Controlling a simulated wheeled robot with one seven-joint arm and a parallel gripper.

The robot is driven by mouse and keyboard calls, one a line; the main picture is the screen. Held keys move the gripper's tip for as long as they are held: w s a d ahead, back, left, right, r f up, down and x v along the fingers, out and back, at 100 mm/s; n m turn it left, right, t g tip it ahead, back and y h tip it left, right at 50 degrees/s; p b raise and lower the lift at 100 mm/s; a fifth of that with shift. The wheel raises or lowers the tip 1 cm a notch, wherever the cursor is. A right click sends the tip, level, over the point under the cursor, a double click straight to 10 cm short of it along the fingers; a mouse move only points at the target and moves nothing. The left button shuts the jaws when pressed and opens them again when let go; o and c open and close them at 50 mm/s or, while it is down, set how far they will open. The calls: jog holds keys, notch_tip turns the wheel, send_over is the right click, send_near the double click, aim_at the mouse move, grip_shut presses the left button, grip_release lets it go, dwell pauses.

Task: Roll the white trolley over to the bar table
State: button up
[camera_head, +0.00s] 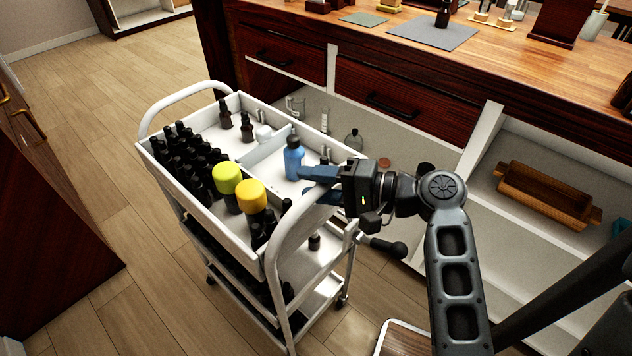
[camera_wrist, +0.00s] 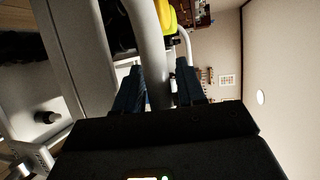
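The white trolley (camera_head: 248,163) stands on the wood floor in the head view, close alongside a wooden counter, perhaps the bar table (camera_head: 430,70). My gripper (camera_head: 318,184) is at the upper right part of this handle. In the wrist view the handle bar (camera_wrist: 150,45) runs between the two blue fingers (camera_wrist: 160,85), which look closed on it; the exact contact is partly hidden.
The counter has dark drawers (camera_head: 380,100) and open shelves with glassware and a wooden tray (camera_head: 545,195). A dark cabinet (camera_head: 45,210) stands at the left. Bare floor (camera_head: 100,110) lies left of and beyond the trolley. The counter front is very near the trolley's right side.

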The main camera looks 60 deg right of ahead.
grip_shut()
jog(key=shift+d, duration=0.1)
dwell(0.3)
jog(key=shift+s+d+f+p, duration=0.15)
jog(key=shift+s+d, duration=0.3)
jog(key=shift+d, duration=0.95)
jog(key=shift+s+d+f+p, duration=0.1)
jog(key=shift+s+d+p, duration=0.3)
jog(key=shift+d, duration=1.05)
jog(key=shift+s+d+f+p, duration=0.1)
jog(key=shift+s+d, duration=0.4)
jog(key=shift+d, duration=0.9)
jog(key=shift+s+d, duration=0.25)
jog(key=shift+d, duration=0.55)
jog(key=shift+s+d, duration=0.2)
jog(key=shift+d, duration=0.6)
jog(key=shift+s+d, duration=0.25)
jog(key=shift+d, duration=0.55)
jog(key=shift+c, duration=0.6)
grip_release()
jog(key=o, duration=0.3)
jog(key=shift+r, duration=0.25)
